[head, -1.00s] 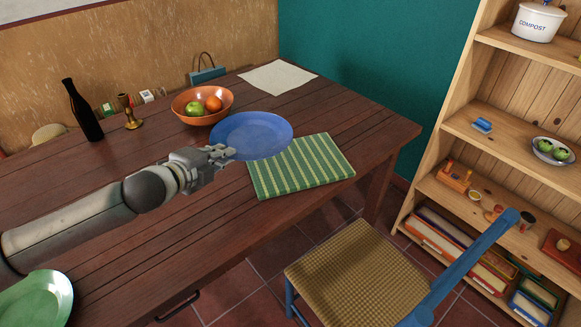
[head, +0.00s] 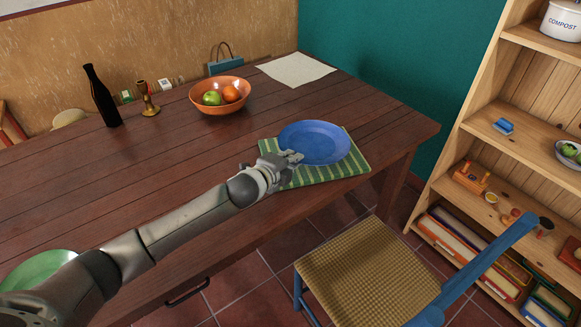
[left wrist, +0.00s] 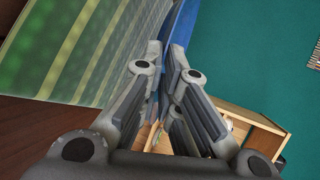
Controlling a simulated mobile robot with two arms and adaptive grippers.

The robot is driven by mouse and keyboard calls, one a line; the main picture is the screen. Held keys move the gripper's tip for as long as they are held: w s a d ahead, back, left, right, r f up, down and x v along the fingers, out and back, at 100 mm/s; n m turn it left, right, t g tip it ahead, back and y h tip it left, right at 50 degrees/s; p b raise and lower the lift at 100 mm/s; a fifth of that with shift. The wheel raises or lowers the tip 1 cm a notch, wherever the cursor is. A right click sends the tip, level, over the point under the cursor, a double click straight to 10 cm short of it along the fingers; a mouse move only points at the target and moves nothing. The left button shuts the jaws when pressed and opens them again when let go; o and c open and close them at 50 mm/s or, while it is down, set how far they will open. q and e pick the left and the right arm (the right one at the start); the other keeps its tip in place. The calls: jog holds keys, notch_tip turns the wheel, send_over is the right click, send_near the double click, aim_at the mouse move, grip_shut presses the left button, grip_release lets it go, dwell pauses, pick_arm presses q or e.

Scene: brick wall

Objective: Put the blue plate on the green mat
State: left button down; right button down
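The blue plate (head: 316,141) is over the green striped mat (head: 338,170), covering much of it; the mat's front strip and left edge show. My left gripper (head: 291,158) is at the plate's left rim, shut on it. In the left wrist view the plate (left wrist: 181,28) shows edge-on at the fingertips (left wrist: 170,62), beside the mat (left wrist: 85,50). I cannot tell whether the plate touches the mat or is held just above it. My right gripper is not in view.
An orange bowl of fruit (head: 220,107), a dark bottle (head: 101,97), a brass candlestick (head: 148,99) and a white sheet (head: 296,69) are on the wooden table. A green plate (head: 45,265) is at the front left. A chair (head: 365,270) stands before the table.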

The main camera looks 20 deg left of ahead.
pick_arm(q)
notch_tip(320, 180, down, 3)
jog(key=shift+r, duration=0.15)
jog(key=c, duration=1.9)
grip_release()
jog(key=shift+a, duration=0.1)
jog(key=shift+s, duration=0.1)
jog(key=v, duration=1.2)
